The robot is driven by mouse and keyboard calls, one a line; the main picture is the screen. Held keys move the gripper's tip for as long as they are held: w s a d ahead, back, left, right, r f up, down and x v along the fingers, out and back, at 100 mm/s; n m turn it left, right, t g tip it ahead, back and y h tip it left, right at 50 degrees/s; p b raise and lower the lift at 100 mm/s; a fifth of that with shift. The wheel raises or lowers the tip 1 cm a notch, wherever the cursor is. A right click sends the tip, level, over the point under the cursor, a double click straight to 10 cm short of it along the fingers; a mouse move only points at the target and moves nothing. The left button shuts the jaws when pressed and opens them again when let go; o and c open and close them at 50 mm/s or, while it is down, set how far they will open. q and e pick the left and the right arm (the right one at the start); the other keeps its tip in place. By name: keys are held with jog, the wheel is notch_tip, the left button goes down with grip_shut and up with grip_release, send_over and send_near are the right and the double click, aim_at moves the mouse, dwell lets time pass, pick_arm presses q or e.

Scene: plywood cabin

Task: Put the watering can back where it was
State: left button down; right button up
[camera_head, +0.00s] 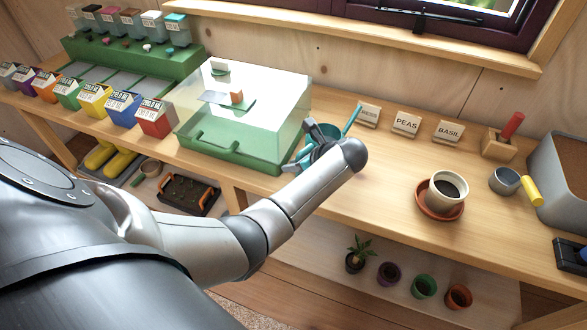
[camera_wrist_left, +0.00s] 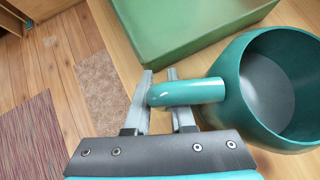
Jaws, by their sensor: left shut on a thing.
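The teal watering can (camera_wrist_left: 232,75) shows in the left wrist view as a round open body with a curved handle (camera_wrist_left: 190,92). My left gripper (camera_wrist_left: 160,95) is shut on that handle. In the head view my left arm reaches over the bench, and my left gripper (camera_head: 312,148) is partly hidden behind its own wrist. Part of the watering can (camera_head: 331,130) and its thin spout (camera_head: 351,120) show just beyond it, right of the green-based clear box. I cannot tell whether the can touches the bench. My right gripper is out of view.
The clear box with a green base (camera_head: 240,148) stands close left of the can. Wooden signs (camera_head: 406,123) line the back. A potted cup on a saucer (camera_head: 441,212), a metal mug (camera_head: 504,181) and a grey bin (camera_head: 560,180) stand to the right. Bench between can and saucer is clear.

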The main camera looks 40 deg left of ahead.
pick_arm(q)
jog(key=shift+w+f, duration=0.1)
jog(key=shift+f, duration=0.25)
jog(key=shift+f, duration=0.2)
jog(key=c, duration=0.8)
grip_release()
jog(key=shift+o, duration=0.2)
jog(key=p+v, duration=0.2)
jog(key=v, duration=1)
jog(key=shift+p, duration=0.4)
